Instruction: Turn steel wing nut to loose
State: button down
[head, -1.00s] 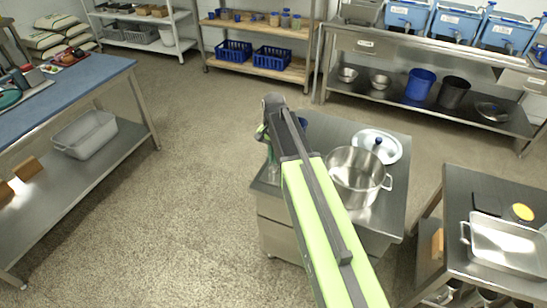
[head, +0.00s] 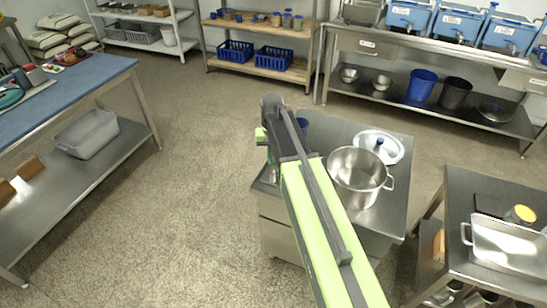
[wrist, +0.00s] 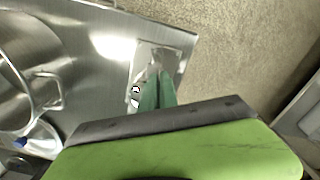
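No steel wing nut can be made out in either view. My gripper (head: 262,134) is at the far end of my arm, over the left side of the steel table (head: 345,130).
A steel pot (head: 356,176) and a lid with a blue knob (head: 380,146) are on the same table, right of my arm. A side table with a metal tray (head: 508,243) is at right. A blue-topped bench (head: 70,85) is at left. Open floor lies between.

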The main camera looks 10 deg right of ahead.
jog(key=n, duration=0.4)
jog(key=a+n, duration=0.1)
jog(key=n, duration=0.3)
jog(key=a+n, duration=0.1)
jog(key=n, duration=0.2)
jog(key=shift+s+n, duration=0.4)
dwell(0.4)
jog(key=c, duration=1.6)
grip_release()
jog(key=shift+c, duration=0.2)
notch_tip(320, 180, up, 17)
jog(key=p, duration=1.7)
jog(key=shift+r, duration=0.2)
